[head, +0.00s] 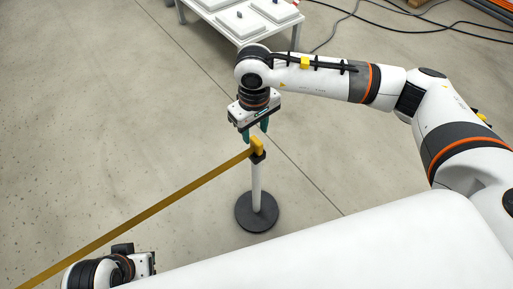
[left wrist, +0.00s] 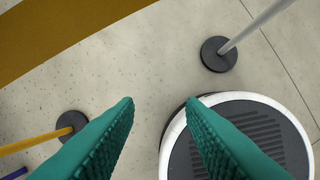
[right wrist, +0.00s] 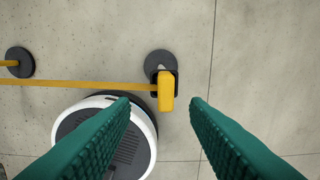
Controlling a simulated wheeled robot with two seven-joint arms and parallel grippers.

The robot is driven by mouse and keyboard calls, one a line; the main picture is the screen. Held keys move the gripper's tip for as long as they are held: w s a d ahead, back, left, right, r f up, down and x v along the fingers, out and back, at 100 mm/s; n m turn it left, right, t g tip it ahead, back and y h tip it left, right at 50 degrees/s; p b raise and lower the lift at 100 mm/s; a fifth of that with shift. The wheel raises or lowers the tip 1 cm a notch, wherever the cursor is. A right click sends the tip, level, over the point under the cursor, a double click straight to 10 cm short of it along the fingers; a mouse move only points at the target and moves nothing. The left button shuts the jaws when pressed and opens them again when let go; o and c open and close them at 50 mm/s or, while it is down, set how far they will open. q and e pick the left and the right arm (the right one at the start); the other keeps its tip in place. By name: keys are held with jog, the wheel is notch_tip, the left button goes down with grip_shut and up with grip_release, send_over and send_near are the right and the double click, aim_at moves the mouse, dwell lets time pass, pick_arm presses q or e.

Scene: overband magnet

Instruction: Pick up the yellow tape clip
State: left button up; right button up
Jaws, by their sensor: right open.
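The yellow tape clip (head: 258,145) sits at the top of a white post (head: 256,180), with the yellow tape (head: 150,210) running from it to the lower left. My right gripper (head: 255,134) is just above the clip, pointing down. In the right wrist view the clip (right wrist: 166,92) shows between the two green fingers (right wrist: 160,102), which are apart and not gripping it. I cannot tell exactly how far below the fingertips it is. My left gripper (left wrist: 160,101) is open and empty in the left wrist view; its fingers hardly show in the head view.
The post stands on a round dark base (head: 256,212). A second round base (right wrist: 19,62) is at the far left of the right wrist view. A white table (head: 240,18) with small items stands at the back. Cables (head: 400,15) lie on the floor behind.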

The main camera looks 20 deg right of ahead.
aim_at(257, 140)
jog(key=shift+f, duration=0.65)
jog(key=f, duration=0.3)
jog(key=f+b, duration=0.1)
jog(key=shift+w+d+f, duration=0.2)
jog(key=shift+d+f, duration=0.05)
jog(key=shift+d, duration=0.05)
jog(key=shift+f, duration=0.25)
pick_arm(q)
jog(key=w, duration=0.1)
jog(key=w+t, duration=0.1)
jog(key=w, duration=0.1)
jog(key=shift+d+t, duration=0.3)
jog(key=shift+d, duration=0.1)
pick_arm(e)
jog(key=shift+c, duration=0.3)
grip_shut()
